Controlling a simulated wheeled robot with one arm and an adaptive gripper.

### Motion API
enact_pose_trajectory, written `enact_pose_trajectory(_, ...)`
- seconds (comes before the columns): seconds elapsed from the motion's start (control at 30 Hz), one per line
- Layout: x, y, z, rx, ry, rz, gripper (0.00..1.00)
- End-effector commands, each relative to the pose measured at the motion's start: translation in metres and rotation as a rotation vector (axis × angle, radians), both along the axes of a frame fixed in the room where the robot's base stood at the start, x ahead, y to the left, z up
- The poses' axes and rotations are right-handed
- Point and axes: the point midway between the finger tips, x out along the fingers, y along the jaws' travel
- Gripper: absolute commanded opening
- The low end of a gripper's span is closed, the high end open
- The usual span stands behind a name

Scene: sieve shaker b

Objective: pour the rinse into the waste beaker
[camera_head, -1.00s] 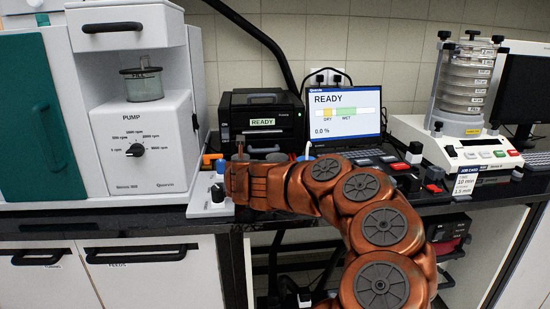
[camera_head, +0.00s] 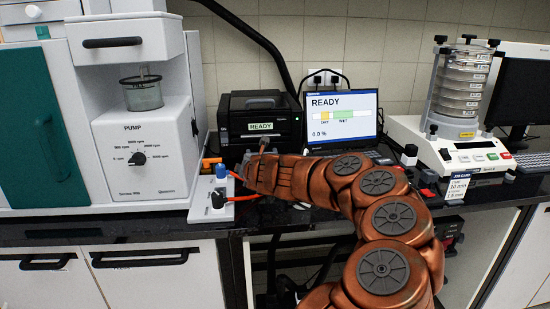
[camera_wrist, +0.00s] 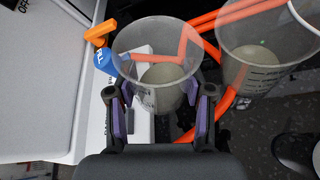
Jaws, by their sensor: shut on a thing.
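My gripper (camera_wrist: 167,104) is shut on a clear beaker (camera_wrist: 140,45), with a purple-padded finger on either side of it. A greyish layer shows in its bottom; I cannot tell how deep it is. A second clear beaker (camera_wrist: 290,92) with dark graduation marks stands to the right in the wrist view, holding some pale greyish content. Its rim lies close to the held beaker's rim, and no pouring stream shows. I can read no waste label on either beaker. In the head view my copper arm hides both beakers.
A white valve block with a blue handle (camera_wrist: 107,59) and an orange handle (camera_wrist: 98,34) is left of the held beaker. Orange tubing (camera_wrist: 205,18) runs behind and between the beakers. The pump unit (camera_head: 140,150), black printer (camera_head: 262,120) and sieve shaker (camera_head: 462,90) stand around.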

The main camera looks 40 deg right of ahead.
Motion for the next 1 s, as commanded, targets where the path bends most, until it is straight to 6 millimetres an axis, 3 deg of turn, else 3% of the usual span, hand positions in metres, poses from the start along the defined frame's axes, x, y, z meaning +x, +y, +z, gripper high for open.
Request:
enact_pose_trajectory(0.2, -0.004, -0.009, 0.009, 0.100, -0.039, -0.003, 0.17)
enact_pose_trajectory(0.3, -0.006, -0.014, 0.040, 0.145, -0.058, -0.006, 0.17)
enact_pose_trajectory(0.5, -0.008, -0.020, 0.073, 0.239, -0.096, -0.005, 0.17)
enact_pose_trajectory(0.6, -0.008, -0.020, 0.052, 0.285, -0.113, -0.004, 0.17)
enact_pose_trajectory(1.0, -0.008, -0.020, 0.052, 0.343, -0.140, -0.002, 0.17)
